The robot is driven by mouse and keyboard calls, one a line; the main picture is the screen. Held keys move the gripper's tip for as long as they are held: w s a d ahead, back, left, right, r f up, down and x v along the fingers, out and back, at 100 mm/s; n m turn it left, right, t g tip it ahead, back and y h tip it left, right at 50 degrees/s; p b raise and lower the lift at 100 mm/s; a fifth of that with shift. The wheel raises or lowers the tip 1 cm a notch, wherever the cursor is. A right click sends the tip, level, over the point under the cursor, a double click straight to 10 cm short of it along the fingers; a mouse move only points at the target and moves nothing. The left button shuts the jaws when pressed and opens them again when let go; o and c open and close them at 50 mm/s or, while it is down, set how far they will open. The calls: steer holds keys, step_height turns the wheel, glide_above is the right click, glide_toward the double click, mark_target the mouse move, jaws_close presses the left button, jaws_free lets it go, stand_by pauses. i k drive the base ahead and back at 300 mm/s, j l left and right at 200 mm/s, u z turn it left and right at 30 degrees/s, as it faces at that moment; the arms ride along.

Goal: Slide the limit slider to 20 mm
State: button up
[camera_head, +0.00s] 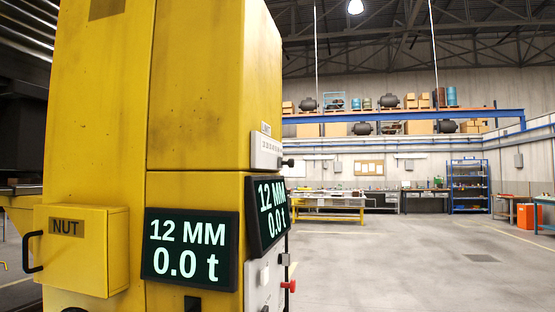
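The limit slider panel (266,151) is a pale plate on the right side of the yellow column, seen almost edge-on. Its small label and scale are too foreshortened to read surely. A black knob (287,163) sticks out to the right at the panel's lower part and looks like the slider's handle. Its setting cannot be read from this angle. A front display (188,249) reads "12 MM" and "0.0 t". A side display (268,214) below the slider panel shows the same values. My gripper is not in view.
The yellow column (205,85) fills the left half. A yellow box marked NUT (82,247) with a black handle juts out at left. A grey panel (264,285) with a red knob (289,286) sits below the side display. The floor (410,265) at right is open.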

mark_target(290, 163)
steer(key=i+l+z, duration=0.6)
steer(key=i, duration=0.2)
